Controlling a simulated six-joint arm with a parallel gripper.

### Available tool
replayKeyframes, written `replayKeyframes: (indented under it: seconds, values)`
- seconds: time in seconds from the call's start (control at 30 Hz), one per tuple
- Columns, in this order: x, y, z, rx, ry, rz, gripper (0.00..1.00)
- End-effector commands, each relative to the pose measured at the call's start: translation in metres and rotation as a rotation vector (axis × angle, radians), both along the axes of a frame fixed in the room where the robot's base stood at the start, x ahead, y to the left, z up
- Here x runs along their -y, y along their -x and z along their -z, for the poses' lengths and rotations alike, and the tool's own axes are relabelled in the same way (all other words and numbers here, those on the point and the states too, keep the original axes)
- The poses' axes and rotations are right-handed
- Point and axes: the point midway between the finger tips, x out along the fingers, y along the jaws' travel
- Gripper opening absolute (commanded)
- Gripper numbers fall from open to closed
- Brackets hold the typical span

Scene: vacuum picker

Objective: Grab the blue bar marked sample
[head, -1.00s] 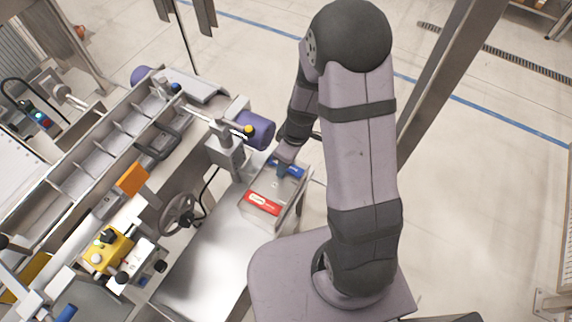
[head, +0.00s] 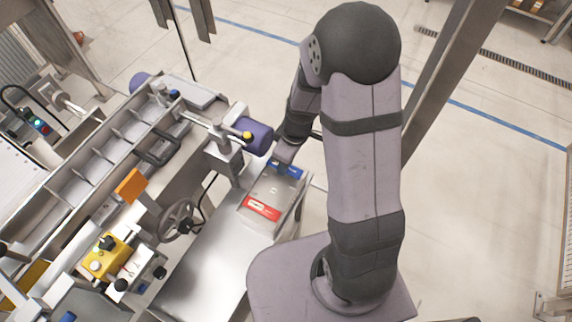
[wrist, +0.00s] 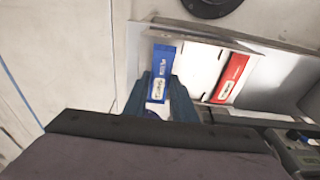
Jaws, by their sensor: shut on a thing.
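The blue bar (wrist: 161,68) with a pale label lies at the left part of the metal tray in the wrist view. In the head view the blue bar (head: 291,170) is at the far end of the tray, partly hidden by my wrist. My gripper (wrist: 160,88) is shut on the near end of the blue bar, with a finger on each side. In the head view my gripper (head: 279,164) is over the tray's far edge, its fingertips hard to make out. The label's wording is too small to read.
A red bar (head: 262,207) with a pale label lies at the tray's near end; it also shows in the wrist view (wrist: 231,78). The metal tray (head: 276,190) stands beside a handwheel (head: 178,219) and a purple cylinder (head: 255,137). Bare steel table lies nearer.

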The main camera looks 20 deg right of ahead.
Motion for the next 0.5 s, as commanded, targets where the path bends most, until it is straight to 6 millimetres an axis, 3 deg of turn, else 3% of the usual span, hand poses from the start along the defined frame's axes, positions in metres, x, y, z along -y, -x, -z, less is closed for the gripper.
replayKeyframes:
  seconds: [0.3,0.5]
  values:
    - [0.000,-0.001,-0.048,0.005,-0.001,-0.001,0.03]
    - [0.000,-0.001,-0.068,0.004,-0.001,0.000,0.03]
